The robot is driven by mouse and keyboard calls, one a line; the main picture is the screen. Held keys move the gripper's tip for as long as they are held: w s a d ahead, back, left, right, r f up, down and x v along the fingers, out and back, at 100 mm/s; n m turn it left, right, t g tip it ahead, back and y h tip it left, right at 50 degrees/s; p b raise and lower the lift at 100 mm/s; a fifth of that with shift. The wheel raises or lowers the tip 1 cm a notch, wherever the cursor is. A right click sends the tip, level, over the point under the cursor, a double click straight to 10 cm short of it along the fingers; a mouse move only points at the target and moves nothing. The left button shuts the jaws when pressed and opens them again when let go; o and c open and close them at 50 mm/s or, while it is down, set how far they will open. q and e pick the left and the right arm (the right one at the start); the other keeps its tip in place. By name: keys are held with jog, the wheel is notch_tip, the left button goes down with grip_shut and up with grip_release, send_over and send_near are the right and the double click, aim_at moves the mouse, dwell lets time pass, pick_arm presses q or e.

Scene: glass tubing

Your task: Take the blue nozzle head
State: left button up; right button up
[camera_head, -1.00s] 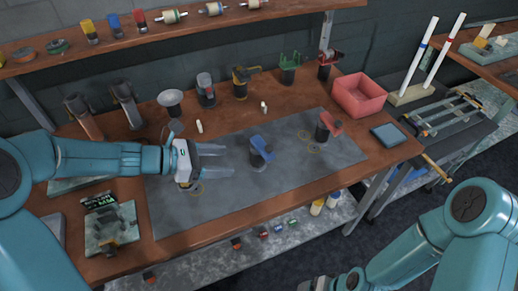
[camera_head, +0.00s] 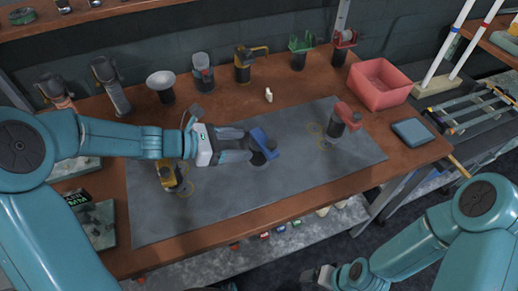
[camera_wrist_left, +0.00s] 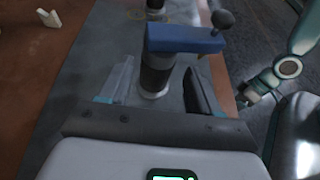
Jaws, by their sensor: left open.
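The blue nozzle head (camera_head: 262,139) sits on a dark stand on the grey mat, near the mat's middle. In the left wrist view the blue head (camera_wrist_left: 185,40) juts to the right from the top of an upright grey and black post (camera_wrist_left: 157,75). My left gripper (camera_head: 247,146) is open and reaches it from the left. In the wrist view its fingers lie on either side of the post, with visible gaps; contact cannot be made out. My right gripper (camera_head: 318,278) is low at the front, mostly cut off, and its jaws are unclear.
A red-headed holder (camera_head: 346,117) stands right on the mat (camera_head: 225,203). A yellow piece (camera_head: 168,178) is partly hidden beneath my left arm. A red bin (camera_head: 380,86) and blue-grey pad (camera_head: 411,132) are at right. Yellow-topped (camera_head: 245,66) and green-topped holders (camera_head: 300,52) line the back.

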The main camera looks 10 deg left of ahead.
aim_at(265, 146)
pick_arm(q)
jog(key=x, duration=0.3)
jog(key=shift+w+f, duration=0.1)
jog(key=shift+f, duration=0.05)
jog(key=x, duration=0.5)
jog(key=shift+d+f+p, duration=0.1)
jog(key=shift+f+p, duration=0.1)
jog(key=shift+p, duration=0.1)
jog(key=shift+s+a+r, duration=0.2)
jog(key=shift+s, duration=0.05)
jog(key=shift+w+d+f, duration=0.1)
jog(key=shift+w, duration=0.05)
jog(key=c, duration=1)
